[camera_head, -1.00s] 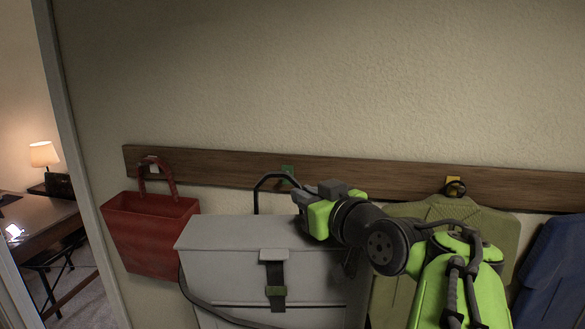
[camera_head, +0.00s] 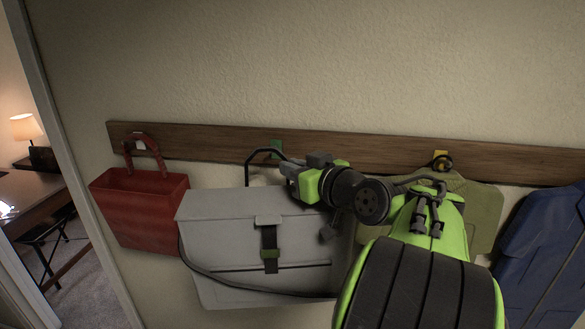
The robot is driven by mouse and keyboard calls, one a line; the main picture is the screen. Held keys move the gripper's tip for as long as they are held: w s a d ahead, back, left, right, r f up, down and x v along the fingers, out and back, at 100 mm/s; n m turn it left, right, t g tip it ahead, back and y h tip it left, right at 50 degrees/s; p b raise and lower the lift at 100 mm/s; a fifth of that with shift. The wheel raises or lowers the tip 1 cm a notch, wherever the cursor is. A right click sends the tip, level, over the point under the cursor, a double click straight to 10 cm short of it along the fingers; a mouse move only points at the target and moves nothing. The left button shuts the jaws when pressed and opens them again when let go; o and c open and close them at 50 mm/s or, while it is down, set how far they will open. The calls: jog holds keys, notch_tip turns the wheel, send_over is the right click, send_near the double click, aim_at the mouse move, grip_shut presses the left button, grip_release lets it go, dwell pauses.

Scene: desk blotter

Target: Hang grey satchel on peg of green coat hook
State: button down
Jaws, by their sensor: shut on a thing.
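The grey satchel (camera_head: 220,233) hangs in front of the wall, its dark strap and green-marked buckle facing me. Its black handle loop (camera_head: 250,158) rises from the top, in front of the rail. My gripper (camera_head: 293,170) is shut on the satchel's handle at the loop's right side; the fingers are partly hidden by the gripper body. The green coat hook (camera_head: 277,147) is on the wooden rail, just right of the loop's top and behind it. Its peg is not clearly visible, and I cannot tell whether the loop is around it or in front of it.
The wooden rail (camera_head: 350,149) runs across the wall. A red bag (camera_head: 140,210) hangs at left on a white hook. A blue jacket (camera_head: 545,245) hangs far right. A desk with a lamp (camera_head: 25,127) stands beyond the wall's left edge.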

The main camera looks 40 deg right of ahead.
jog(key=shift+w+d+p, duration=0.65)
jog(key=shift+w+d, duration=0.1)
jog(key=shift+d, duration=0.2)
jog(key=shift+w+d+p, duration=0.65)
jog(key=shift+w+d, duration=0.1)
jog(key=shift+d, duration=0.2)
jog(key=shift+w+d+f+b, duration=0.45)
jog(key=shift+d+f+b, duration=0.15)
jog(key=shift+f+b, duration=0.2)
jog(key=shift+r, duration=0.15)
jog(key=c, duration=1.1)
grip_release()
jog(key=shift+a, duration=0.15)
jog(key=shift+r, duration=0.1)
jog(key=shift+s, duration=0.1)
